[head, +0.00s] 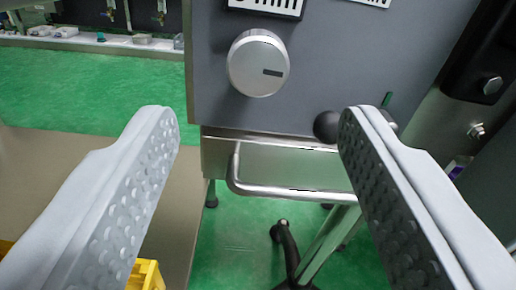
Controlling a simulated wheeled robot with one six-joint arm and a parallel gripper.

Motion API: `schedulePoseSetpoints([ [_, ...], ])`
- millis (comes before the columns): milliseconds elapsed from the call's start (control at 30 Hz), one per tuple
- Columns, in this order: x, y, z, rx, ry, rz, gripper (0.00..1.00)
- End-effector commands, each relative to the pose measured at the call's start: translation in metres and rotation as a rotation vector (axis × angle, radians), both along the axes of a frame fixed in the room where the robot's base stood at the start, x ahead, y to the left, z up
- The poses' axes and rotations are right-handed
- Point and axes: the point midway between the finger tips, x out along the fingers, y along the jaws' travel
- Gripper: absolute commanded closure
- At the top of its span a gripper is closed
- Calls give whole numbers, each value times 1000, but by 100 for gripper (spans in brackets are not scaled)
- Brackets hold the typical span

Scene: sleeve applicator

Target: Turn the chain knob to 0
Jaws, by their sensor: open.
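A round silver knob (258,63) sits on the dark grey panel (340,70) of the machine, in the upper middle of the head view. It has a short dark mark on its face, pointing right and slightly down. The label plate (268,6) above it is cut off by the top edge, so its numbers cannot be read. My gripper (255,130) is open and empty. Its two grey, dimpled fingers stand wide apart, below and to either side of the knob, and do not appear to touch it.
A black ball (327,127) sticks out at the panel's lower edge, close to my right finger. A metal rail (290,190) runs below the panel. A yellow object (146,275) is at lower left. Green floor (90,85) is open at left.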

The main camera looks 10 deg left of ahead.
Motion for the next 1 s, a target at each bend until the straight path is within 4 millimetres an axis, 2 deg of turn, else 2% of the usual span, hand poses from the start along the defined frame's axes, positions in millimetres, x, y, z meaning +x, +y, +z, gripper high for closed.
schedulePoseSetpoints([
  [200, -43, -12, 1, 0, 0, 0, 44],
  [433, -76, -22, 0, 0, 1, 0, 44],
  [633, -89, -25, 0, 0, 0, 0, 44],
  [1000, -90, -26, 0, 0, 1, 0, 44],
])
